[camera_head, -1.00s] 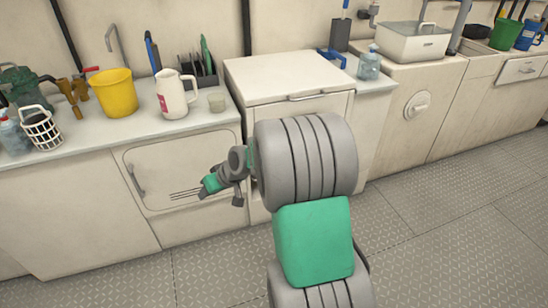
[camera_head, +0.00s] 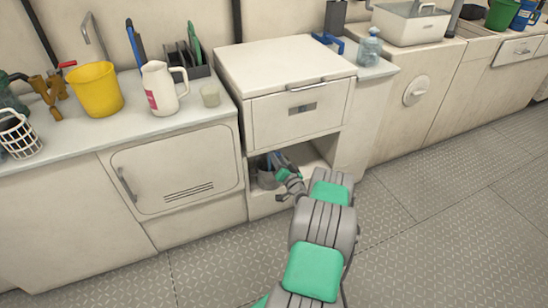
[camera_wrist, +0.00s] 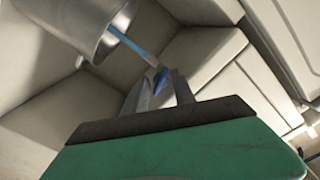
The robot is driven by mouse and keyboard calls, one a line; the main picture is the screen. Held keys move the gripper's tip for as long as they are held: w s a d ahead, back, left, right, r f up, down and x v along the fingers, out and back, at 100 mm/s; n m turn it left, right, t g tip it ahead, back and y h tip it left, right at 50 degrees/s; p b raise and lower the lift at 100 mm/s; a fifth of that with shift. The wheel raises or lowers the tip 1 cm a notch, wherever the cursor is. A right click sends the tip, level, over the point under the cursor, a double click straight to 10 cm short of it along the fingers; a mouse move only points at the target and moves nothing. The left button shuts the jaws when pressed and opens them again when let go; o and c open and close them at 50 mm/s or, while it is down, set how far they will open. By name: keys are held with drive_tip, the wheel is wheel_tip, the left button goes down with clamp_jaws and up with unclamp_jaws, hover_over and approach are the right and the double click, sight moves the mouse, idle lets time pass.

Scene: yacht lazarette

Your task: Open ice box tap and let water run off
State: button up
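The white ice box (camera_head: 298,112) stands in the middle of the counter, with a lid on top and a recess below its front. A grey metal pail (camera_head: 265,178) stands in the recess and shows at the upper left of the wrist view (camera_wrist: 85,25). A light blue tube (camera_wrist: 128,42) runs between the pail's mouth and a darker blue lever (camera_wrist: 160,80), which looks like the tap's handle. My gripper (camera_wrist: 160,92) is in the recess, its two fingers apart with the lever at or just beyond their tips. Contact cannot be told. No running water is visible.
The recess walls (camera_wrist: 195,65) are close around my gripper. A cabinet door (camera_head: 180,172) is left of the recess. A white jug (camera_head: 160,88), yellow bucket (camera_head: 97,90) and clear bottle (camera_head: 369,48) stand on the counters. The floor (camera_head: 430,215) in front is clear.

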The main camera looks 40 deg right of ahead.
drive_tip(key=shift+x, duration=1.05)
drive_tip(key=shift+a, duration=0.1)
clamp_jaws()
